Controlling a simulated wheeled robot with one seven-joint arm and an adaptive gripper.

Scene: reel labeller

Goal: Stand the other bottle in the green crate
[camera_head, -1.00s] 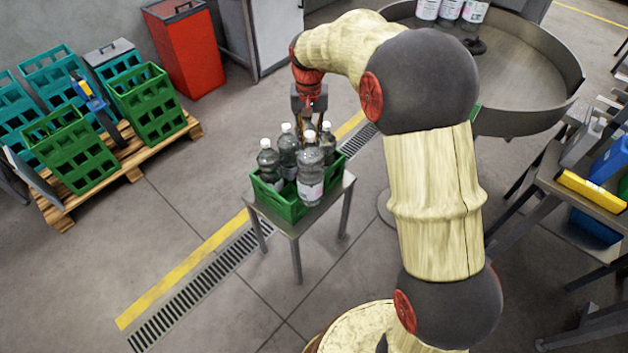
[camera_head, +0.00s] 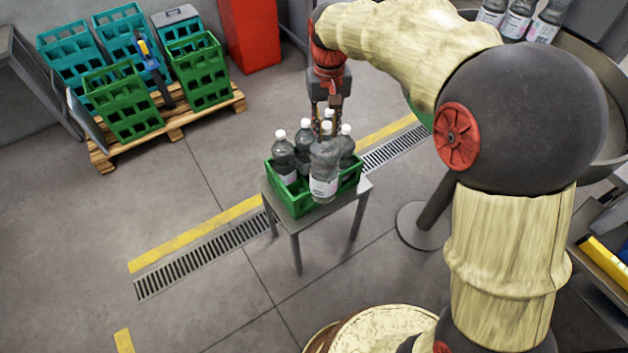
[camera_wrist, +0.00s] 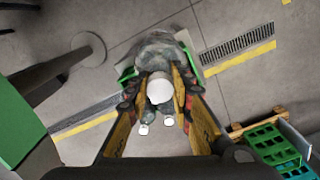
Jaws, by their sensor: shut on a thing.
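A clear bottle with a white cap and pale label (camera_head: 323,187) is in my gripper (camera_head: 327,122), whose fingers close around its neck. In the wrist view the gripper (camera_wrist: 160,100) sits on both sides of the bottle's white cap (camera_wrist: 160,88). The green crate (camera_head: 290,198) stands on a small grey table. The held bottle is upright and its lower end covers part of the crate's front wall, so it seems above or in front of that wall. Other capped bottles (camera_head: 283,160) stand in the crate behind and beside it. Its base clearance is unclear.
A pallet (camera_head: 180,122) with green and teal crates is at the back left, beside a red bin (camera_head: 250,35). A round metal table with several bottles (camera_head: 515,20) is at the upper right. Floor left of the small table is clear.

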